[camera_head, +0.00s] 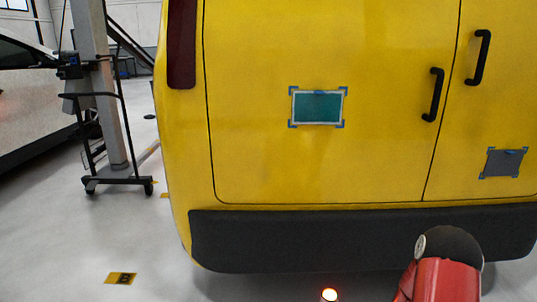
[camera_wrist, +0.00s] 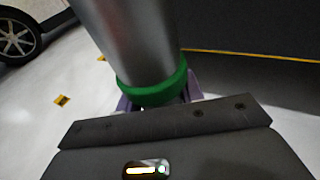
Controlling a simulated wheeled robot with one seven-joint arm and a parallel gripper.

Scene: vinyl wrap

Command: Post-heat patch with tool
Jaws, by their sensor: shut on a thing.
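A teal patch (camera_head: 318,107) with a pale border and blue corner marks is on the yellow van door (camera_head: 270,165) in the head view. A grey patch (camera_head: 503,162) with blue corner marks is lower on the right door. In the wrist view, my gripper (camera_wrist: 158,98) is shut on a tool (camera_wrist: 130,38) with a silver barrel and a green collar. Parts of its purple fingers show beside the collar. My gripper is hidden there.
The van's dark bumper (camera_head: 350,238) runs below the doors. Black door handles (camera_head: 433,95) stick out between the two patches. A wheeled stand (camera_head: 118,182) by a grey post and another car (camera_head: 35,110) are at the left.

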